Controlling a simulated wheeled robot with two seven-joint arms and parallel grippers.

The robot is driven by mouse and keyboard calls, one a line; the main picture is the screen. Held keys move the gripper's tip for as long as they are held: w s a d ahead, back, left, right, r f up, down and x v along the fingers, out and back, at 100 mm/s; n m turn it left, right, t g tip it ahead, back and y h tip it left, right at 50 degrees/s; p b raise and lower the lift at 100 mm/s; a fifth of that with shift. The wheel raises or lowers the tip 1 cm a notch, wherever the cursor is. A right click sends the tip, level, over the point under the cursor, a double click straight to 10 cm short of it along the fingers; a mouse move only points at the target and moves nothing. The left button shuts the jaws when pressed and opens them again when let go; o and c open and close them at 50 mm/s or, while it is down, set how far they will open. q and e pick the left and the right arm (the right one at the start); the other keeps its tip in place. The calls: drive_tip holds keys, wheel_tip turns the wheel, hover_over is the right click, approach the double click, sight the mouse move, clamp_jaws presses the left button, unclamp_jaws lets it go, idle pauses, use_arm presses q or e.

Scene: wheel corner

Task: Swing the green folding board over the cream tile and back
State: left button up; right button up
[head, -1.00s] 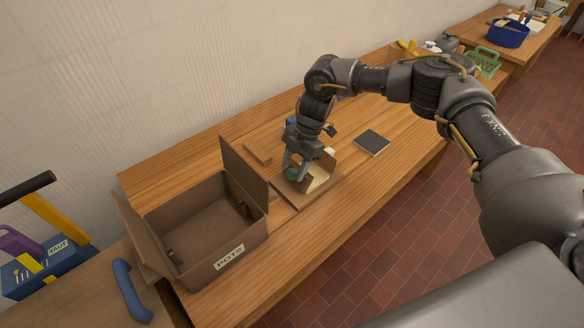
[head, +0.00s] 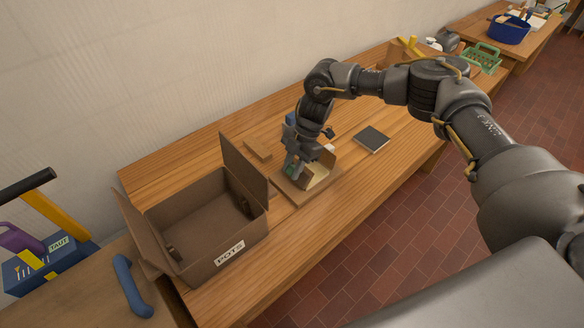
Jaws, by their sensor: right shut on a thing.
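My right gripper (head: 294,172) points down over the wooden bench, at a small wooden base (head: 299,195) right of the box. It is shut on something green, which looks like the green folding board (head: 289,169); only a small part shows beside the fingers. A cream surface (head: 321,177), likely the cream tile, lies on the base just right of the gripper, with a brown upright piece next to it. The gripper hides most of the board, so its exact tilt cannot be told. My left gripper is not in view.
An open brown box labelled POTS (head: 217,230) stands left of the base with its flaps up. A dark flat pad (head: 371,139) lies to the right, and a small wooden block (head: 258,150) lies behind. A blue handle (head: 131,288) is at front left. Bench between pad and front edge is clear.

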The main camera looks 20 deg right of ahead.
drive_tip(key=d+y+b, duration=0.1)
drive_tip(key=y+b, duration=0.1)
drive_tip(key=b, duration=0.1)
drive_tip(key=w+d+f+g+y+b, duration=0.1)
drive_tip(key=y+b, duration=0.1)
drive_tip(key=b, duration=0.1)
drive_tip(key=shift+d+f+g+b, duration=0.1)
drive_tip(key=shift+f+g+b, duration=0.05)
drive_tip(key=shift+g+b, duration=0.15)
drive_tip(key=shift+d+r+y+b, duration=0.25)
drive_tip(key=shift+y+b, duration=0.25)
drive_tip(key=shift+b, duration=0.45)
drive_tip(key=shift+r, duration=0.1)
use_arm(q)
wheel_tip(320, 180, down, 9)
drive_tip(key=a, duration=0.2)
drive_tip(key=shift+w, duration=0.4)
use_arm(e)
drive_tip(key=o, duration=1)
drive_tip(key=shift+r, duration=0.1)
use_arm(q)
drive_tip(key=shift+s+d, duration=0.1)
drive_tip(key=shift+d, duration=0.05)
